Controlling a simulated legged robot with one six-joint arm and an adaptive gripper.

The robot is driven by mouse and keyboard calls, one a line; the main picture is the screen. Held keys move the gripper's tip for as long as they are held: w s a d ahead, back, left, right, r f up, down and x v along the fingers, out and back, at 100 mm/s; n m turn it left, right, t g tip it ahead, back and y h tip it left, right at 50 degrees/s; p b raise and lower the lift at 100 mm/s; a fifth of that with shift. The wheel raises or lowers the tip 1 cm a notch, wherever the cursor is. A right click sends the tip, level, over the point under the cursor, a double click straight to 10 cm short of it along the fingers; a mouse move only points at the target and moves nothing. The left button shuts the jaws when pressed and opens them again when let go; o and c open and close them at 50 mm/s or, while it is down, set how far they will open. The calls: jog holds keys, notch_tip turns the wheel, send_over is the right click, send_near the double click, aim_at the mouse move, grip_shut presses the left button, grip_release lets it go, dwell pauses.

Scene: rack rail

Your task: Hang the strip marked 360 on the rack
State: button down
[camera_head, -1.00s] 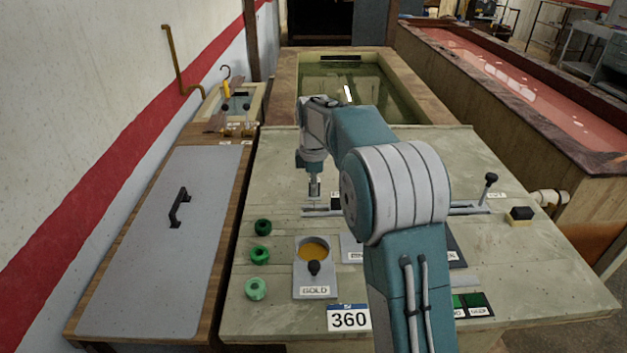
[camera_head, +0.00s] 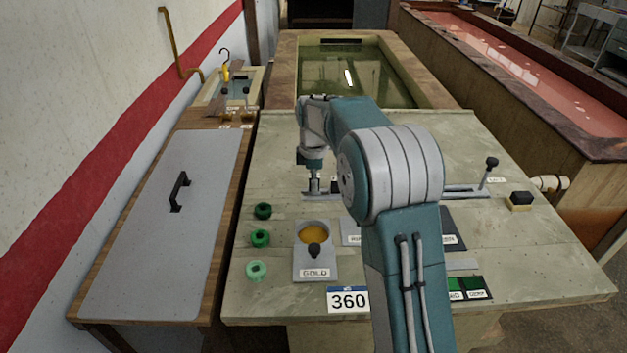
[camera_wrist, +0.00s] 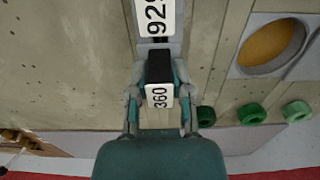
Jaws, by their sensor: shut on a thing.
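My gripper (camera_head: 315,188) hangs pointing down over the left end of the metal rack rail (camera_head: 465,190). In the wrist view, my gripper (camera_wrist: 158,84) is shut on a dark strip (camera_wrist: 158,66) with a white tag reading 360 (camera_wrist: 159,96). Another white tag, which seems to read 925 (camera_wrist: 157,16), sits in line just beyond the strip, on a grey part. I cannot tell whether the held strip touches the rail. My arm hides the middle of the rail. A placard reading 360 (camera_head: 347,299) is on the bench's front edge.
The gold dish (camera_head: 315,235) and several green rings (camera_head: 260,238) lie nearer on the bench (camera_head: 290,140). A black-topped block (camera_head: 520,200) and a lever (camera_head: 490,168) are at the right. A water-filled tank (camera_head: 340,80) is behind. A grey lidded counter (camera_head: 160,230) stands left.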

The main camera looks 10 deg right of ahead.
jog(key=shift+f, duration=0.45)
dwell(0.5)
jog(key=shift+c, duration=2.2)
grip_release()
jog(key=shift+r, duration=3.5)
